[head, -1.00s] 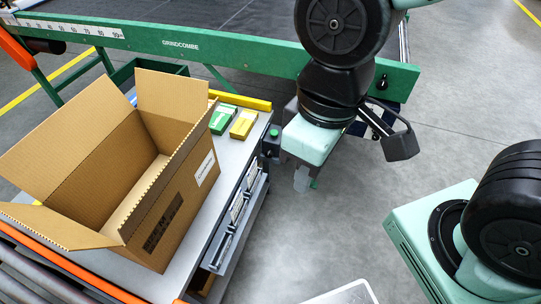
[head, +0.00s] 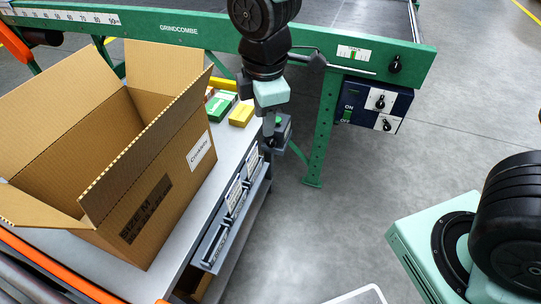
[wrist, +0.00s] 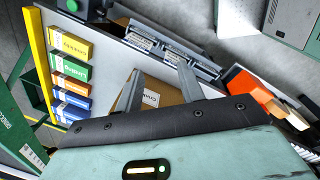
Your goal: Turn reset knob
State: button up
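A dark blue control box (head: 375,104) hangs under the right end of the green rail in the head view. It has an upper black knob (head: 380,102) and a lower black knob (head: 387,125) on white plates, beside ON and OFF marks. Another black knob (head: 395,65) sits on the rail itself. I cannot read which one is the reset knob. My gripper (head: 268,128) points down near the table's right edge, left of the control box and apart from every knob. In the wrist view my gripper (wrist: 159,86) has its two grey fingers spread with nothing held.
A large open cardboard box (head: 110,150) stands on the grey table (head: 222,150). Small coloured cartons (wrist: 70,73) line its yellow edge strip. A green rail leg (head: 322,135) stands between my gripper and the control box.

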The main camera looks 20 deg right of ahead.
aim_at(271, 142)
jog(key=w+d+f+n+t+h+b, duration=0.3)
jog(key=w+f+n+b, duration=0.55)
jog(key=w+f, duration=0.65)
jog(key=shift+n+g, duration=0.5)
jog(key=shift+n, duration=0.35)
jog(key=x, duration=0.5)
jog(key=b+x, duration=0.1)
jog(key=x, duration=0.5)
jog(key=w+d+b+x, duration=0.1)
jog(key=x, duration=0.4)
jog(key=shift+w, duration=0.15)
jog(key=c, duration=0.7)
